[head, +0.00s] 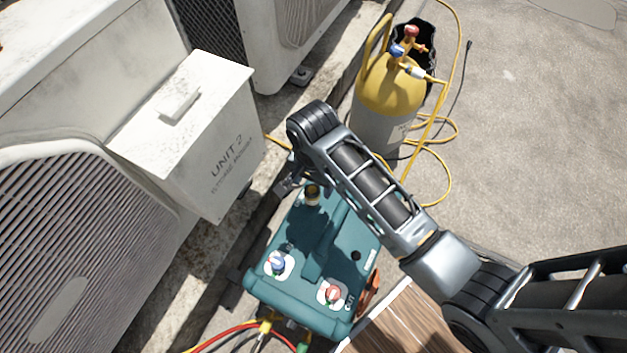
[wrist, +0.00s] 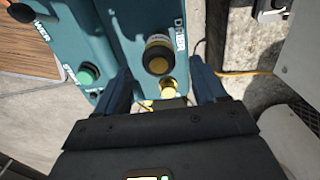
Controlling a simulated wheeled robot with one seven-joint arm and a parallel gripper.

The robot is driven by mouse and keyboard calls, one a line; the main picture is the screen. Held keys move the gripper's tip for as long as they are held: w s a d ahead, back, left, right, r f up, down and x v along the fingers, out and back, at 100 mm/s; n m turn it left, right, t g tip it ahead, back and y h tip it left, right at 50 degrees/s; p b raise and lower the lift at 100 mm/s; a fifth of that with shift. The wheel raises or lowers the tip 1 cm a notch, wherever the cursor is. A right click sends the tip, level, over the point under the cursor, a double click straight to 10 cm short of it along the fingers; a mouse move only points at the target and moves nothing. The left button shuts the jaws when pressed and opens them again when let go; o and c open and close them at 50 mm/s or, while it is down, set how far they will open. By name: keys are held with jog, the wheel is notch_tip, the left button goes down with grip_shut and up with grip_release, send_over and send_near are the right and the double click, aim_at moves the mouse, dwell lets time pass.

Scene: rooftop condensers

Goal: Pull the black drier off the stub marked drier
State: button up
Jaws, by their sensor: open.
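The black drier (wrist: 158,62), a short dark cylinder with a gold band, stands on the teal machine beside the DRIER lettering in the wrist view. In the head view the drier (head: 312,196) shows at the machine's far end, partly in shadow. My gripper (wrist: 163,84) is open and empty. Its two dark fingers lie to either side of the drier's line in the wrist view, with the drier beyond the gap between the tips. No contact shows. In the head view my gripper (head: 286,184) is just left of and above the drier. The stub under the drier is hidden.
The teal machine (head: 262,292) carries a blue knob (head: 277,262) and a red knob (head: 333,294). A brass fitting (wrist: 168,88) sits near the drier. A white UNIT 2 box (head: 225,150) stands close on the left. A yellow-topped cylinder (head: 390,85) with hoses stands behind.

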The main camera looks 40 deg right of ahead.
aim_at(313, 193)
notch_tip(313, 193, down, 7)
jog(key=b, duration=0.2)
jog(key=shift+r+b, duration=0.1)
jog(key=shift+b, duration=0.25)
jog(key=c, duration=1.3)
jog(key=shift+o, duration=0.2)
jog(key=shift+s, duration=0.1)
jog(key=shift+r+p, duration=0.5)
jog(key=shift+p, duration=0.05)
jog(key=shift+r+p, duration=2.05)
jog(key=shift+p, duration=0.45)
